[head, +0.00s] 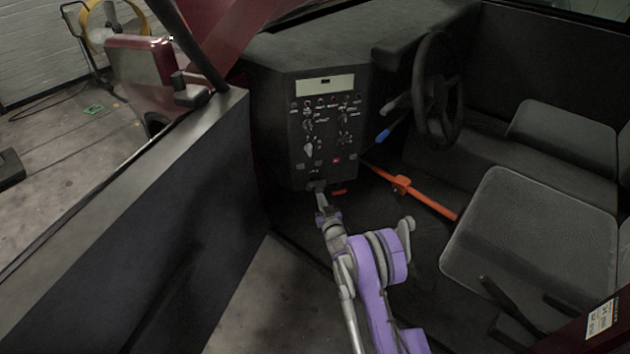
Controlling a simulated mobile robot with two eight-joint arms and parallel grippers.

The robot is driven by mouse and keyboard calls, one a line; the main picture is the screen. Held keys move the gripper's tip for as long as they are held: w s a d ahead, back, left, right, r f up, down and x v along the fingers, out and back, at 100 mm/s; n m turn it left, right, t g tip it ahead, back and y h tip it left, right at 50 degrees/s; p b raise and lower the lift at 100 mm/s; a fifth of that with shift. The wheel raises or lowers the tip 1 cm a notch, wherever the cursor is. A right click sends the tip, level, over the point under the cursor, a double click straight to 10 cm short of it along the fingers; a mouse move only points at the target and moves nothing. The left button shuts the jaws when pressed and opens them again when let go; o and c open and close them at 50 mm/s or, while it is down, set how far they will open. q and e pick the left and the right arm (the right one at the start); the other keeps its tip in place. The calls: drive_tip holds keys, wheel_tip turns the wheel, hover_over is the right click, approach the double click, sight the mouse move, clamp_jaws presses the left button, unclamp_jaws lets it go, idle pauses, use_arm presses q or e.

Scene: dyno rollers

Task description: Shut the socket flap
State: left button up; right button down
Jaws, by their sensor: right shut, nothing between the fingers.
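The control panel (327,132) stands in the car's footwell, a dark box with a pale display strip and several knobs and switches. My right gripper (318,187) is at the panel's lower edge, in front of its bottom face. It is shut, with nothing seen between its fingers. The socket flap cannot be made out; it may be small or hidden behind the gripper at the panel's bottom. Whether the gripper touches the panel cannot be told. My left gripper is not in view.
The open car door (130,235) fills the left side. A steering wheel (437,90) and a grey seat (535,235) are on the right. An orange bar (420,193) crosses the footwell right of my gripper. A blue-tipped lever (383,136) sticks out beside the panel.

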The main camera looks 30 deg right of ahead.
drive_tip(key=shift+w+r, duration=0.15)
drive_tip(key=shift+w, duration=0.05)
drive_tip(key=shift+w+r, duration=0.1)
drive_tip(key=shift+r, duration=0.05)
idle(0.3)
drive_tip(key=shift+w+d, duration=0.1)
drive_tip(key=shift+w, duration=0.1)
drive_tip(key=shift+w+d+b, duration=0.1)
drive_tip(key=shift+w+b, duration=0.25)
drive_tip(key=shift+w, duration=0.2)
